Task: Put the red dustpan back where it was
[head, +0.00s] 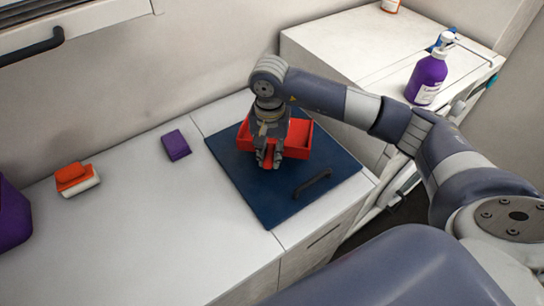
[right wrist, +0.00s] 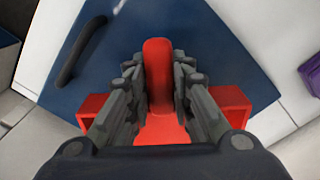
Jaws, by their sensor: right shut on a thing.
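The red dustpan (head: 298,140) is at the blue board on the counter, partly hidden behind my right gripper. My right gripper (head: 268,164) points down and is shut on the dustpan. In the right wrist view the dustpan's red handle (right wrist: 158,75) stands between the fingers of my right gripper (right wrist: 160,88), with the red pan showing on both sides. The blue board (head: 245,187) lies below it; I cannot tell whether the dustpan touches it. My left gripper is not in view.
A dark handle (head: 312,184) sits on the board's near right part. A purple block (head: 176,145) and an orange-and-white brush or sponge (head: 76,178) lie left on the counter (head: 150,240). A purple pump bottle (head: 427,80) stands on the white cabinet at the right. The front counter is clear.

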